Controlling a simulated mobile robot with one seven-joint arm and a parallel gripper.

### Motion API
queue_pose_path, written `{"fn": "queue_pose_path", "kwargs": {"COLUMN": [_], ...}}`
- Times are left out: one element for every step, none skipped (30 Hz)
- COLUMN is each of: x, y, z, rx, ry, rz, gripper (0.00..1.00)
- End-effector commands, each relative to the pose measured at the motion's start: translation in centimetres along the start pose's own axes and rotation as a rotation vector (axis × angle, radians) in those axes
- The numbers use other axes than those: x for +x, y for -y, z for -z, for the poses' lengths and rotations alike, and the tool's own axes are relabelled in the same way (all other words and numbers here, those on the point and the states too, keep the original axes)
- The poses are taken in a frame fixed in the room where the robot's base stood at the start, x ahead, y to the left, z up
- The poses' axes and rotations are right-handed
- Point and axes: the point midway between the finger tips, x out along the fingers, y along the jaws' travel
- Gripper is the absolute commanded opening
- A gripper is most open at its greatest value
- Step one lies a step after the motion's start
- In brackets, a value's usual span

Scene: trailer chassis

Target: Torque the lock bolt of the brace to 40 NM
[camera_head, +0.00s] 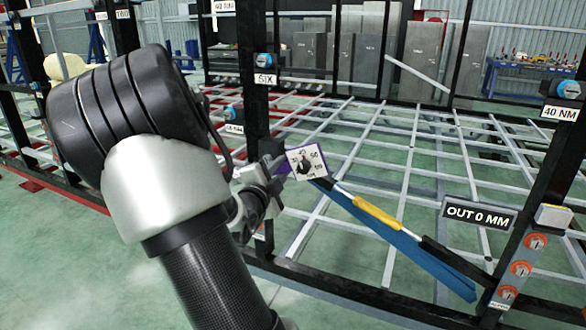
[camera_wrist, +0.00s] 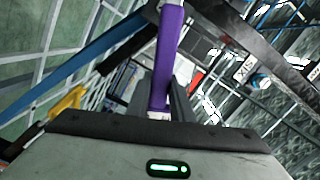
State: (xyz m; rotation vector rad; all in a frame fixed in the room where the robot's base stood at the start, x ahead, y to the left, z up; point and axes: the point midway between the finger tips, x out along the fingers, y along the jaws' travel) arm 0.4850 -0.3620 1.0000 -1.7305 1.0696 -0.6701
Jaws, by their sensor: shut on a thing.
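My gripper (camera_head: 268,172) is shut on a purple-handled tool (camera_wrist: 168,60). In the head view the tool's white dial card (camera_head: 306,163), with small numbers and a dark centre, shows beside the gripper. The brace is a long blue bar (camera_head: 410,250) with a yellow sleeve (camera_head: 377,212), sloping down to the right just beyond the dial. I cannot tell whether the tool touches it. The brace's lock bolt cannot be made out. A "40 NM" label (camera_head: 559,113) is on the right post, under a blue-capped fitting (camera_head: 568,89).
A sign reading "OUT 0 MM" (camera_head: 478,214) stands near the brace's lower end. A panel with several orange knobs (camera_head: 521,268) is at right. A black post with a "SIX" label (camera_head: 265,79) stands behind my gripper. A pale grid frame (camera_head: 400,150) fills the middle.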

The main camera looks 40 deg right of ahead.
Motion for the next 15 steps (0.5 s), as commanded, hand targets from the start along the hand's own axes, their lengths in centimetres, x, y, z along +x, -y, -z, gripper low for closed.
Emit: {"fn": "queue_pose_path", "kwargs": {"x": [0.4,0.6,0.8,0.9,1.0,1.0,1.1,1.1,1.1,1.1,1.1,1.1,1.1,1.1,1.1], "y": [-0.1,-0.2,-0.3,-0.4,-0.5,-0.5,-0.5,-0.5,-0.5,-0.5,-0.5,-0.5,-0.5,-0.5,-0.5], "z": [1.1,1.6,2.2,2.5,2.8,3.0,3.1,3.1,3.2,3.2,3.1,3.1,3.1,3.1,3.1], "rx": [0.0,0.002,0.001,0.002,0.002,0.003,0.003,0.003,0.003,0.003,0.003,0.003,0.004,0.004,0.004], "ry": [-0.036,-0.054,-0.072,-0.083,-0.091,-0.098,-0.101,-0.103,-0.103,-0.103,-0.103,-0.102,-0.102,-0.102,-0.102], "rz": [0.003,0.001,0.0,-0.001,-0.002,-0.003,-0.003,-0.003,-0.003,-0.003,-0.003,-0.003,-0.003,-0.003,-0.003], "gripper": [0.0,0.0,0.0,0.0,0.0,0.0,0.0,0.0,0.0,0.0,0.0,0.0,0.0,0.0,0.0]}}
